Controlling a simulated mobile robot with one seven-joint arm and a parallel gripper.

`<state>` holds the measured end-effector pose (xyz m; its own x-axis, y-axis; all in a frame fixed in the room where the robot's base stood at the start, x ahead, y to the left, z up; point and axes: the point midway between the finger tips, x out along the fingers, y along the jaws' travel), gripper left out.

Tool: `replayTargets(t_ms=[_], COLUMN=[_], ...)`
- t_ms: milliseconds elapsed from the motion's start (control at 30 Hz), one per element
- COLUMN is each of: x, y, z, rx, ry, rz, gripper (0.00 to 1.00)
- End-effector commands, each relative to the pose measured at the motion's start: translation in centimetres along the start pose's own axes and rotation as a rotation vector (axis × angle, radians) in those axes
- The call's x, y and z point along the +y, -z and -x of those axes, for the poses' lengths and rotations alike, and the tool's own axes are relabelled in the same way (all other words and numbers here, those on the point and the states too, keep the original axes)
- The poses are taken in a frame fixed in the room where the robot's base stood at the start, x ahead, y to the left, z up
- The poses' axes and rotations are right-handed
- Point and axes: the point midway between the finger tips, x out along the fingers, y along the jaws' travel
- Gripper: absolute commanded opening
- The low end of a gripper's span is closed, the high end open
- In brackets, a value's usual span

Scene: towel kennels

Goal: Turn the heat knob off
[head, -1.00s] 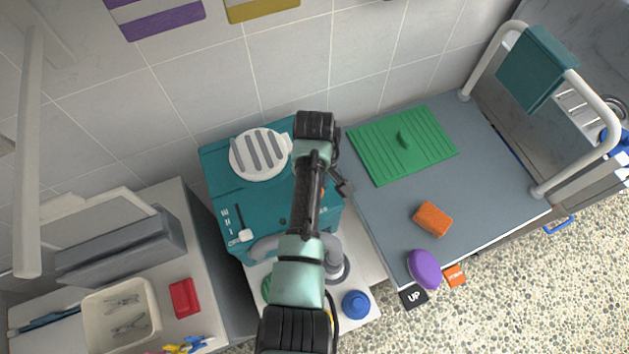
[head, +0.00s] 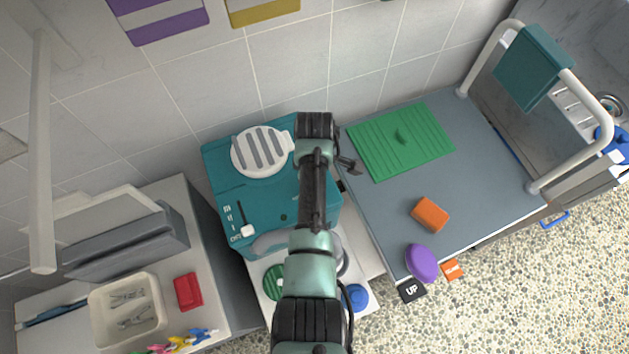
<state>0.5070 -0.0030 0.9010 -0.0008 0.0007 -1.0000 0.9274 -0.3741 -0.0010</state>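A teal machine (head: 263,196) stands against the tiled wall, with a round white slatted part (head: 262,152) on top. Its front face has a small white slider (head: 248,231) below a dark slot and a small dark round spot (head: 283,217). I cannot make out a heat knob; my arm covers the right part of the machine. My gripper (head: 349,166) is partly visible at the machine's right edge, beside the green mat. Its fingers are small and partly hidden by my arm, so I cannot tell whether they are open or shut.
A grey table (head: 483,171) on the right bears a green ridged mat (head: 425,150), an orange block (head: 430,214) and a purple oval (head: 421,263). A white rail (head: 588,172) rises at its right end. A counter at left holds a cream bin (head: 104,331) and a red box (head: 188,291).

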Motion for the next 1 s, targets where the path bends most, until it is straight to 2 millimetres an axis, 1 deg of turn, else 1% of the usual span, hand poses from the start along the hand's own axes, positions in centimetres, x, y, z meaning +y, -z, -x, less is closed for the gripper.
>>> replayTargets(t_ms=[367,400,533,567,867,1000], x=[0.1,0.1,0.1,0.1,0.0,0.1], y=[0.2,0.2,0.2,0.1,0.1,0.1], z=[0.2,0.2,0.1,0.1,0.1,1.1], rx=[0.003,0.003,0.002,0.002,0.000,0.001], ry=[-0.004,-0.004,-0.003,-0.003,-0.001,-0.003], rz=[0.010,0.010,0.009,0.008,0.006,0.006], gripper=[0.00,0.55,0.79,0.82,0.82,0.82])
